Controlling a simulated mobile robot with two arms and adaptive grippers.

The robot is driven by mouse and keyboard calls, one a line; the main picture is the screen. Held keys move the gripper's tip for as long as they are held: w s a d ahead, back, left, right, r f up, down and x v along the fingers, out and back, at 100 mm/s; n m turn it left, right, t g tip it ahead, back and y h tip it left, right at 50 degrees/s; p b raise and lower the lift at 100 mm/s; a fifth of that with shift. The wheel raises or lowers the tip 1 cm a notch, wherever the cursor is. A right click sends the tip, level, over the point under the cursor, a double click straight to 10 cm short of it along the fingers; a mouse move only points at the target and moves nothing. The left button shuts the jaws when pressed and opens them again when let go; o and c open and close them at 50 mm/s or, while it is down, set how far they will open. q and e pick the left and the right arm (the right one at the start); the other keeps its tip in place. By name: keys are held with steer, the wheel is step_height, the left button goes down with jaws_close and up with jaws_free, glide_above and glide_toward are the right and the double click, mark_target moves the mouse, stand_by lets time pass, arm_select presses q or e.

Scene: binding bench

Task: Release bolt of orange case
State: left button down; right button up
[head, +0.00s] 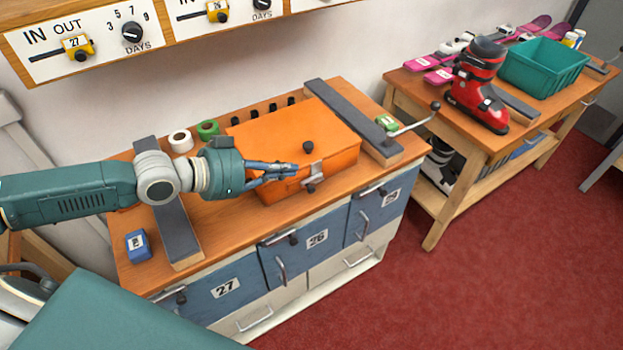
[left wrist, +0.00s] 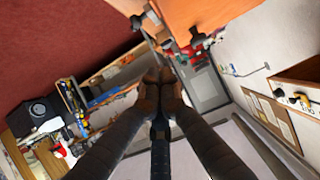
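The orange case (head: 280,140) lies closed on the wooden bench. A black knob (head: 308,146) sits on its lid near the front edge. A metal bolt (head: 312,174) is on the front face, with a second dark knob (head: 311,188) below it. My left gripper (head: 294,170) reaches in from the left; its fingertips are just left of the bolt, in front of the case. In the left wrist view the fingers (left wrist: 161,76) converge with nothing visible between them. The case (left wrist: 215,12) shows above them there. Contact with the bolt cannot be told. My right gripper is not in view.
Grey padded rails (head: 170,215) and (head: 350,118) flank the case. A blue block (head: 138,245), a white tape roll (head: 181,141) and a green roll (head: 207,129) are on the bench. A metal lever (head: 415,123) sticks out at right. A red boot (head: 480,85) stands on another bench.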

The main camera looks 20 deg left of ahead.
arm_select(q)
steer(key=p, duration=0.3)
glide_above(310, 187)
steer(key=w+d, duration=0.2)
step_height(310, 187, down, 4)
steer(key=shift+s+a+f, duration=0.35)
steer(key=shift+a+f, duration=0.05)
steer(key=shift+f, duration=0.25)
steer(key=shift+s+a+f, duration=0.3)
steer(key=shift+a+f, duration=0.1)
steer(key=shift+f, duration=0.2)
steer(key=shift+s+a+f, duration=0.25)
steer(key=shift+s+f, duration=0.05)
steer(key=shift+s, duration=0.05)
steer(key=shift+w, duration=0.1)
